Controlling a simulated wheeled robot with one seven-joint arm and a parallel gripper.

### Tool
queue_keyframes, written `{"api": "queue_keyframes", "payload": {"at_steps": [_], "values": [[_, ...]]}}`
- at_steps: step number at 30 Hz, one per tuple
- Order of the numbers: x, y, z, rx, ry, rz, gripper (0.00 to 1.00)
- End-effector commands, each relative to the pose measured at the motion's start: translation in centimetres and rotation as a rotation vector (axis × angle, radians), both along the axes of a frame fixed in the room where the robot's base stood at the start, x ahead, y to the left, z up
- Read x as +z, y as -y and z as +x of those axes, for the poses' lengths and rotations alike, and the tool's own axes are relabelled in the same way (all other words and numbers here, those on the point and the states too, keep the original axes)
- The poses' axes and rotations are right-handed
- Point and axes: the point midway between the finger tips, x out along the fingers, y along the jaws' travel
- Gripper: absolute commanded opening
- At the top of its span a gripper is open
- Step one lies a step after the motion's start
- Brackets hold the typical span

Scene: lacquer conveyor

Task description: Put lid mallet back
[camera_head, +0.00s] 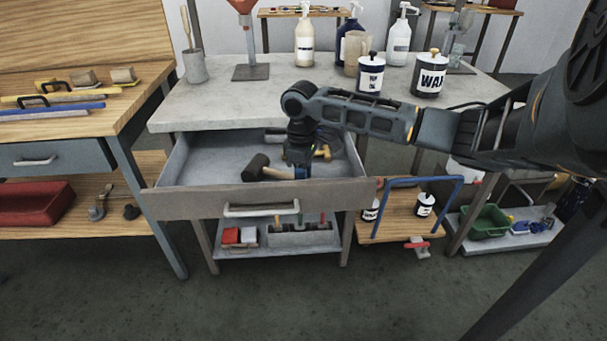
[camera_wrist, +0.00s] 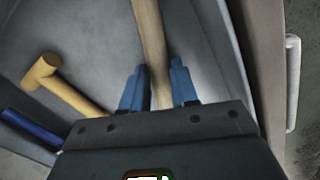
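A mallet with a black head (camera_head: 255,168) and a pale wooden handle is in the open grey drawer (camera_head: 180,162), near its front wall. In the wrist view its handle (camera_wrist: 151,40) runs up between my blue fingers; its head is out of that view. My gripper (camera_head: 300,173) reaches down into the drawer at the handle's right end. The fingers (camera_wrist: 159,85) lie close against both sides of the handle and look shut on it. I cannot tell whether the mallet rests on the drawer floor.
A yellow mallet (camera_wrist: 70,88) and a blue-handled tool (camera_wrist: 32,130) lie beside my gripper in the drawer. The worktop (camera_head: 215,100) above holds a black-lidded can (camera_head: 370,77), another labelled can (camera_head: 430,80) and bottles. A wooden bench (camera_head: 125,103) stands at left.

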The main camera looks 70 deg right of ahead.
Motion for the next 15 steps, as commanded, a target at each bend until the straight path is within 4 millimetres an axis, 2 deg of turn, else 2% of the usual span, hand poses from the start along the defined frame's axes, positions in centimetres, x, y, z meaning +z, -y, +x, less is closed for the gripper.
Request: {"api": "queue_keyframes", "payload": {"at_steps": [1,6,15], "values": [[0.04,0.01,0.00,0.000,0.000,0.000,0.33],[0.05,0.02,0.00,0.000,0.000,-0.001,0.50],[0.34,0.05,0.00,0.001,0.000,-0.002,0.50]]}}
